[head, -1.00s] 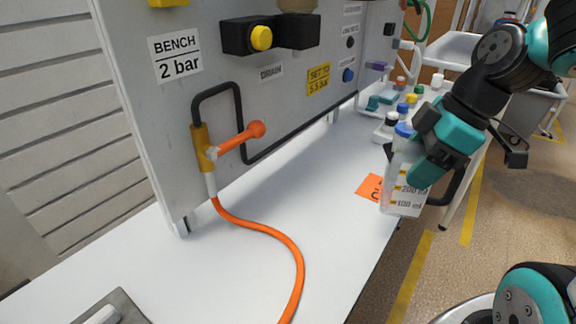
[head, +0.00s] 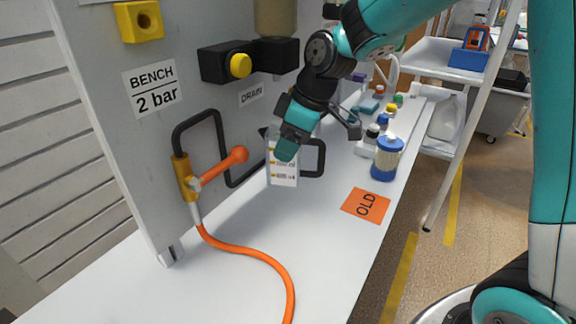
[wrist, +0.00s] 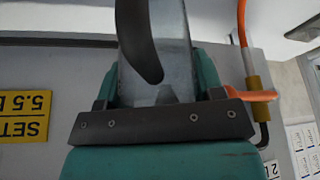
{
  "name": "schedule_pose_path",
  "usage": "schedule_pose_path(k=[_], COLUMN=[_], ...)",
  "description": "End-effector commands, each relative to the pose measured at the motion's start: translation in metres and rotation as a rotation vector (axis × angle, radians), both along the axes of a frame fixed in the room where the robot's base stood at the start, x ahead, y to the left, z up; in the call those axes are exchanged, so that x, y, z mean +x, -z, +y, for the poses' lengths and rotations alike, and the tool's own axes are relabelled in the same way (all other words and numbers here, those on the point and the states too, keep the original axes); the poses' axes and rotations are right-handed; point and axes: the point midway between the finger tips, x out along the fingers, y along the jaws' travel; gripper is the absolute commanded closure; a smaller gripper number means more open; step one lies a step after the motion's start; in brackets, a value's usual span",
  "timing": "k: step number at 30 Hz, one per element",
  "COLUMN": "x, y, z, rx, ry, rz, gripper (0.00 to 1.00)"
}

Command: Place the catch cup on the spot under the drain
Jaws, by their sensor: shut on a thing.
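The catch cup (head: 284,176) is a clear measuring cup with printed marks and a dark handle (head: 319,158). My gripper (head: 285,148) is shut on it, and the cup stands nearly upright in front of the panel. The wrist view also shows the clear cup (wrist: 176,48) between the teal fingers, with the dark handle in front. I cannot tell whether its base touches the bench. The DRAIN label (head: 251,95) is on the panel, up and left of the cup. The drain outlet and the spot under it are not clearly visible; my arm and the cup cover part of that area.
An orange OLD card (head: 366,206) lies on the white bench (head: 235,290). An orange lever (head: 225,165) and orange hose (head: 270,255) are left of the cup. The front bench is mostly clear.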

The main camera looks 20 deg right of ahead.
Motion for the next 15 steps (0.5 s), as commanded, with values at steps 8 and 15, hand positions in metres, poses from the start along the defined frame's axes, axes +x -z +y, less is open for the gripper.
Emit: schedule_pose_path(k=[8,15], x=[-0.002,-0.002], y=[0.032,0.065], z=[-0.002,-0.002], rx=[0.0,0.0], ry=[0.001,0.0], rz=[0.003,0.005], gripper=[0.62,0.62])
